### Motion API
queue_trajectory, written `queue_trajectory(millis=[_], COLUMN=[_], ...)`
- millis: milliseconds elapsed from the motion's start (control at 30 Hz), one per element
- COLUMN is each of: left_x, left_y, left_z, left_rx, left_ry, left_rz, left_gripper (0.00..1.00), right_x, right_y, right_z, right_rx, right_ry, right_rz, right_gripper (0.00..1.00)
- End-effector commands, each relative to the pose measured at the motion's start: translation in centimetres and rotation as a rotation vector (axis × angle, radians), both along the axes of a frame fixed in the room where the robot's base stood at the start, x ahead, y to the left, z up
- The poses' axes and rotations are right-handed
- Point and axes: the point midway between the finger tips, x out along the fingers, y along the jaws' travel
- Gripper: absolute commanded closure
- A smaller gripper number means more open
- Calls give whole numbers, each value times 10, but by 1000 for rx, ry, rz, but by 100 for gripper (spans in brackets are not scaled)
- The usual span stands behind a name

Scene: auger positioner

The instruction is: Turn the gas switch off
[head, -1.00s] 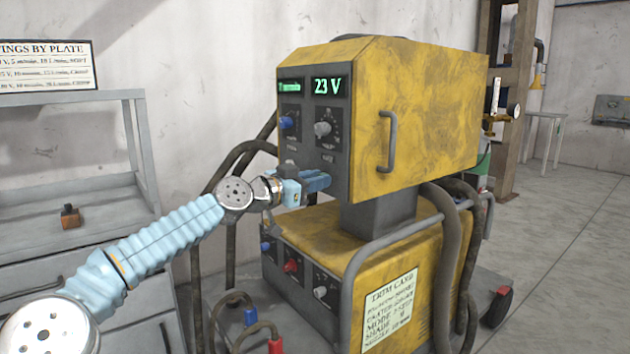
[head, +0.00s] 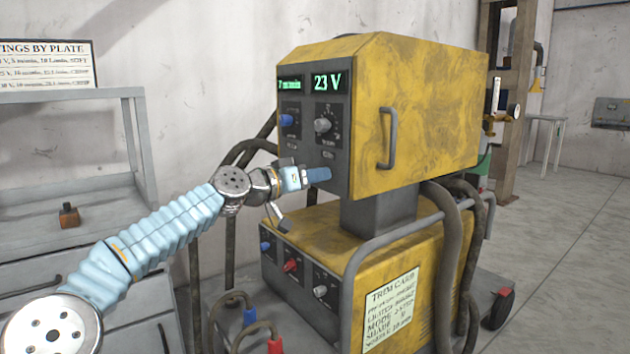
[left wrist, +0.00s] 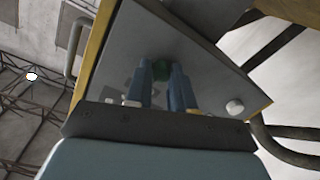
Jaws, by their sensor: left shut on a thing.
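The yellow welding machine (head: 425,110) has a dark front panel with a blue knob (head: 286,121), a grey knob (head: 322,126) and a display reading 23 V (head: 328,83). My left gripper (head: 326,174) is at the lower part of this panel, its blue fingers pointing at it. In the left wrist view, the fingers are shut on a small green knob (left wrist: 161,69) on the panel. The fingers hide that knob in the head view. No readable label shows whether it is the gas switch. My right gripper is not in view.
The lower yellow unit carries a blue knob (head: 265,246), a red knob (head: 290,265) and a grey knob (head: 320,291). Dark hoses (head: 230,200) hang beside the machine. A grey shelf (head: 75,210) stands at the left. Open floor (head: 570,260) lies at the right.

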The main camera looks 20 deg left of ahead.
Motion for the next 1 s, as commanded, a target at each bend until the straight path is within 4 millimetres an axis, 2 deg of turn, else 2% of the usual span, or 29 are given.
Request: queue_trajectory(millis=[700,1000], left_x=[1,1], left_y=[2,2], left_z=[3,2], left_rx=[-532,-707], left_ry=[413,552], left_rz=[2,1], left_gripper=[100,100], right_x=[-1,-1], right_y=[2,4], right_z=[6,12], right_rx=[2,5], right_ry=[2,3], right_rz=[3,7], right_gripper=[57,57])
